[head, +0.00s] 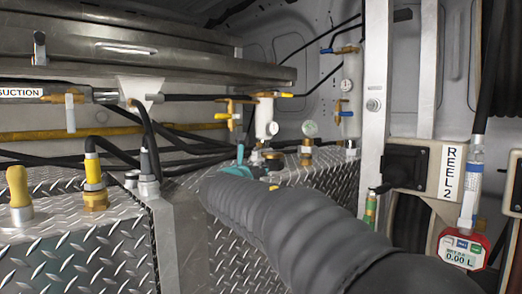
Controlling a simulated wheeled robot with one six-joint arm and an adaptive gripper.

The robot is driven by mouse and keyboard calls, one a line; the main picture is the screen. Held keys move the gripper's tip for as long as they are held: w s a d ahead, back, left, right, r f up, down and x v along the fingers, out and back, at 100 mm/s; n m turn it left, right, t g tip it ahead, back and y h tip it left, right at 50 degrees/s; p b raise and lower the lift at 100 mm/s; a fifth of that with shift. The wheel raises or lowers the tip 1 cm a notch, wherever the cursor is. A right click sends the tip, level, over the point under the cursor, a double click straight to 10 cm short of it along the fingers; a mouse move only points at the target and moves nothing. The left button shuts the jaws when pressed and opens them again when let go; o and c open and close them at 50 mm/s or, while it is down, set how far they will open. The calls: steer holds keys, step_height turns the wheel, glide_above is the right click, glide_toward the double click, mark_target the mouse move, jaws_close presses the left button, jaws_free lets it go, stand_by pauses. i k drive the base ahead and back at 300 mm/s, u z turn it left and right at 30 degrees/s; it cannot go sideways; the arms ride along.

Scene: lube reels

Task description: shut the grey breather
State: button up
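I cannot tell for certain which fitting is the grey breather. A grey upright fitting with a dark, narrow top (148,172) stands on the corner of the left diamond-plate tank. A teal part (238,171) shows at the sleeve's far end. My gripper is not seen; the sleeve hides whatever lies behind it. Whether either fitting is open or shut does not show.
Yellow-topped fittings (18,192) and (94,180) stand on the left tank (75,255). A metal post (375,100), the REEL 2 sign (447,172) and a red meter (461,249) are at right.

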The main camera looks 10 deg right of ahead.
mark_target(256, 151)
steer(key=u, duration=0.05)
steer(key=i, duration=0.9)
